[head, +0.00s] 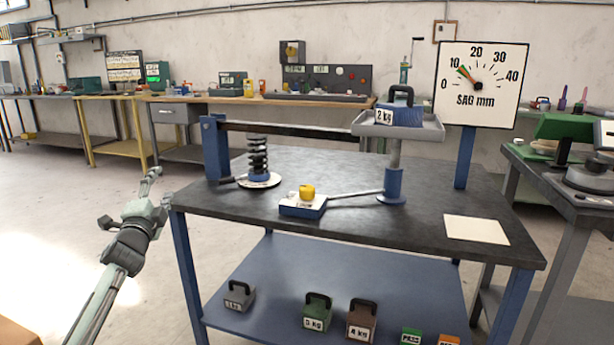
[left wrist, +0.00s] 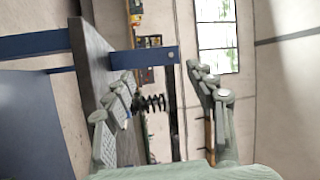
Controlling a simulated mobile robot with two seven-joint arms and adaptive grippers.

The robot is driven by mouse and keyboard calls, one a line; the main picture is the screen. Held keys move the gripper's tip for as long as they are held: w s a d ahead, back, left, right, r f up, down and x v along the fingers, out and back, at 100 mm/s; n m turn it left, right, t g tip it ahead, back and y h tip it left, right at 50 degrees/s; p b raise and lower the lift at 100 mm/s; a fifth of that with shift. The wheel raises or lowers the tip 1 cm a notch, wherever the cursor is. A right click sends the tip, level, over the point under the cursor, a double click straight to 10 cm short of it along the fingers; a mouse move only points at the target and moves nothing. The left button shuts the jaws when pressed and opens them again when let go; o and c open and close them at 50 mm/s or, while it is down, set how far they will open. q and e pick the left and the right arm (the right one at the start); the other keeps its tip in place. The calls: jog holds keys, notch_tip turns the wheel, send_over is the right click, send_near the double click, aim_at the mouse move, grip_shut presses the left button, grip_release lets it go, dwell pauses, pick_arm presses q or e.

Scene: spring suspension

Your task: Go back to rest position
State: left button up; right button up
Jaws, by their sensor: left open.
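My left gripper (head: 150,188) is at the left of the head view, beside the left edge of the dark-topped workbench (head: 330,240). It is open, and nothing shows between its fingers. In the left wrist view its two fingers (left wrist: 160,80) are spread apart, with the bench and the spring behind them, turned sideways. My right gripper is not in view. The dark coil spring (head: 258,158) stands upright on a round base on the bench. A blue 2 kg weight (head: 401,114) sits on the grey raised tray (head: 432,131).
A yellow-topped blue box (head: 304,205) and a pale sheet (head: 476,230) lie on the bench. Several weights, one brown (head: 362,322), sit on the blue lower shelf (head: 275,270). Floor left of the bench is clear.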

pick_arm(q)
jog(key=s+a+f+n+g+y, duration=0.1)
jog(key=s+a+f+n+g, duration=0.15)
jog(key=f+n+g, duration=0.35)
jog(key=s+a+f+n+g, duration=0.1)
jog(key=s+f+n+g, duration=0.2)
jog(key=f, duration=0.5)
jog(key=s+a+f+n+g+y, duration=0.1)
jog(key=s+a+f+n+g, duration=0.15)
jog(key=f+n, duration=0.45)
jog(key=s+d+f+m+g, duration=0.1)
jog(key=s+d+f, duration=0.2)
jog(key=s+f, duration=0.3)
jog(key=s+d+f+m+g+h, duration=0.1)
jog(key=s+d+f, duration=0.2)
jog(key=s+f, duration=0.35)
jog(key=s+d+f+m+g, duration=0.1)
jog(key=s+d+f, duration=0.2)
jog(key=s+f, duration=0.35)
jog(key=s+d+f+g+h, duration=0.1)
jog(key=s+d+f, duration=0.1)
jog(key=s, duration=0.9)
jog(key=s+d+f+g, duration=0.1)
jog(key=s+d+f, duration=0.2)
jog(key=s, duration=0.8)
jog(key=shift+s+d+f+h, duration=0.15)
jog(key=shift+s+d+h, duration=0.25)
jog(key=shift+d, duration=0.05)
jog(key=shift+g, duration=0.25)
